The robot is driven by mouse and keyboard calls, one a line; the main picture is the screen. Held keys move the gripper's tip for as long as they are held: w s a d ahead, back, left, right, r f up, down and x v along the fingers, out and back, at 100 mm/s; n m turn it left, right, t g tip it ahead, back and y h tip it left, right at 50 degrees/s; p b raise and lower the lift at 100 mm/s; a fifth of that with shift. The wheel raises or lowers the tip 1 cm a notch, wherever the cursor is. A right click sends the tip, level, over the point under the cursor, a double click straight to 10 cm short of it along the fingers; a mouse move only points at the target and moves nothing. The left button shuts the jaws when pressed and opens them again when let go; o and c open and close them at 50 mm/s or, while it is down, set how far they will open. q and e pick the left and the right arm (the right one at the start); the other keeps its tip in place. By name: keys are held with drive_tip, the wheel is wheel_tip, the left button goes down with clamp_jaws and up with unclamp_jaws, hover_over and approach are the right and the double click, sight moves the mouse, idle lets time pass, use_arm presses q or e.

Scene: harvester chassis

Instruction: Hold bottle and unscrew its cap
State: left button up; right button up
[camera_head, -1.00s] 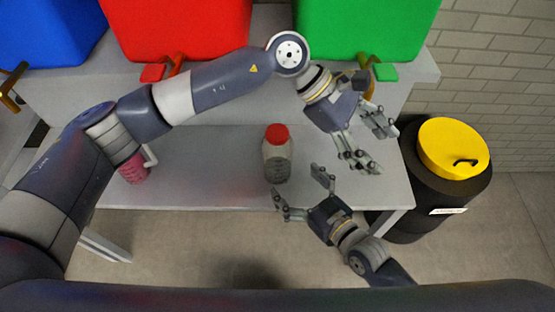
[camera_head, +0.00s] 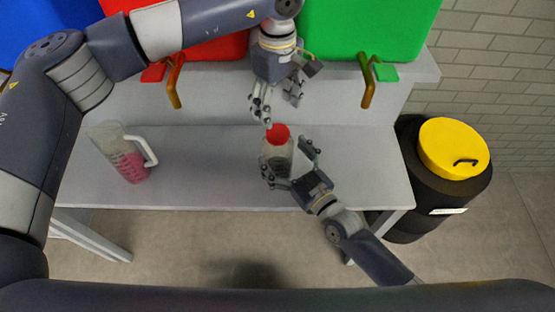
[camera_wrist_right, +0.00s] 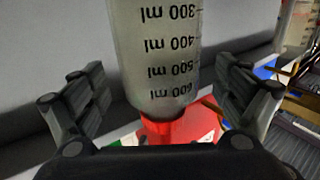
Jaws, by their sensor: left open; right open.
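The bottle (camera_head: 277,158) stands upright on the grey bench in the head view, with its red cap (camera_head: 278,133) on top. In the right wrist view the bottle body (camera_wrist_right: 158,60) shows millilitre marks, and the red cap (camera_wrist_right: 175,130) appears below it. My right gripper (camera_head: 290,160) is open, its fingers on either side of the bottle body; I cannot tell whether they touch it. My left gripper (camera_head: 280,108) is open just above and behind the cap, its fingers pointing down toward it.
A measuring jug (camera_head: 120,155) with pink contents stands on the bench at the left. Red (camera_head: 215,50) and green (camera_head: 365,30) bins with handles stand at the back. A black drum with a yellow lid (camera_head: 453,148) is at the right. The bench (camera_head: 210,170) is clear between jug and bottle.

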sight(277, 132)
drive_tip(key=shift+x, duration=1.3)
drive_tip(key=shift+c, duration=0.6)
drive_tip(key=c, duration=2.1)
use_arm(q)
drive_tip(key=m, duration=0.4)
drive_tip(key=shift+m, duration=0.4)
use_arm(e)
drive_tip(key=shift+o, duration=0.2)
use_arm(q)
drive_tip(key=m, duration=0.4)
drive_tip(key=shift+f, duration=4)
drive_tip(key=shift+c, duration=0.4)
